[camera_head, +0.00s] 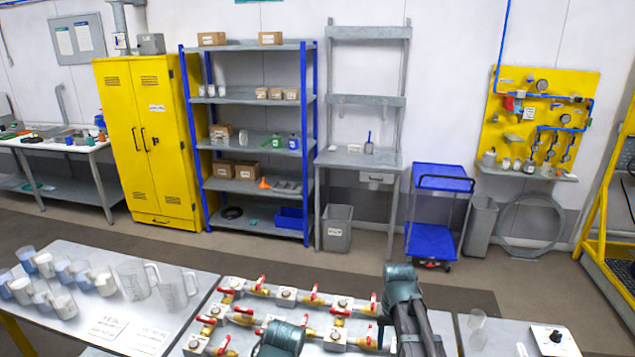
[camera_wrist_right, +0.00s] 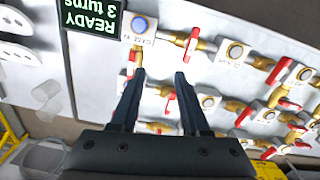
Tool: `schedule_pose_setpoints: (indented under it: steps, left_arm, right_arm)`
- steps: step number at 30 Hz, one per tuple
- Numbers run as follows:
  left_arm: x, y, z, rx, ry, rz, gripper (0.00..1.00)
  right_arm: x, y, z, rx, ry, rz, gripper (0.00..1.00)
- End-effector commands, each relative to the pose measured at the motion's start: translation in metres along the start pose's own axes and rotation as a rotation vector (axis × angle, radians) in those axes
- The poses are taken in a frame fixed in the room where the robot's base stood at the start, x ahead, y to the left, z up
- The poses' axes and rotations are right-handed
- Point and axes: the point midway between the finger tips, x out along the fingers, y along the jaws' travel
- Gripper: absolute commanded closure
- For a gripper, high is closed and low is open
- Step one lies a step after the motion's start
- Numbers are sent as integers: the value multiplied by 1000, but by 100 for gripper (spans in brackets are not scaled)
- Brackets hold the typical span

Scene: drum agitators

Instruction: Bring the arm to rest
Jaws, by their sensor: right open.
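My right gripper (camera_wrist_right: 158,74) shows in the right wrist view with its two dark fingers apart and nothing held between them. Its fingers are over the valve panel (camera_wrist_right: 105,15). A red-handled brass valve (camera_wrist_right: 167,92) shows in the gap; I cannot tell the height above it. In the head view, my teal-and-dark right arm is above the right part of the same panel (camera_head: 258,302), and its fingertips cannot be made out. Another teal arm part of mine shows at the bottom middle. My left gripper cannot be made out.
Jugs and cups (camera_head: 136,278) stand on the table at left. Clear cups (camera_head: 478,322) and a white box with a dial (camera_head: 553,338) are at right. A sign reading READY (camera_wrist_right: 92,16) is by the panel. A blue trolley (camera_head: 434,240) stands behind on open floor.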

Motion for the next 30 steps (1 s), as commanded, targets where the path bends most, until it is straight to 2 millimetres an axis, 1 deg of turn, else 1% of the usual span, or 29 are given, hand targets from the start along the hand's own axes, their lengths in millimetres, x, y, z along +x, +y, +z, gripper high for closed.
schedule_pose_setpoints:
  steps: [1,3,5,6,9,12,15,18,30]
  left_arm:
    - [31,3,-2,1,0,0,54]
    - [51,5,-3,3,0,-1,54]
    - [66,6,-4,4,1,-1,54]
    - [75,7,-5,5,1,-1,54]
    - [93,8,-6,7,1,-2,54]
    - [105,10,-6,8,1,-2,54]
    - [111,10,-7,9,1,-2,54]
    - [112,10,-7,9,1,-2,54]
    - [110,10,-7,9,1,-2,54]
  right_arm:
    - [31,-29,30,-67,-4,11,54]
    - [50,-59,59,-149,-8,26,54]
    - [65,-81,84,-216,-12,38,54]
    - [74,-93,99,-258,-14,47,54]
    - [92,-116,132,-347,-16,64,54]
    - [104,-130,156,-411,-17,78,54]
    - [109,-138,170,-449,-18,87,54]
    - [110,-141,175,-466,-19,90,54]
    - [109,-141,174,-466,-19,90,54]
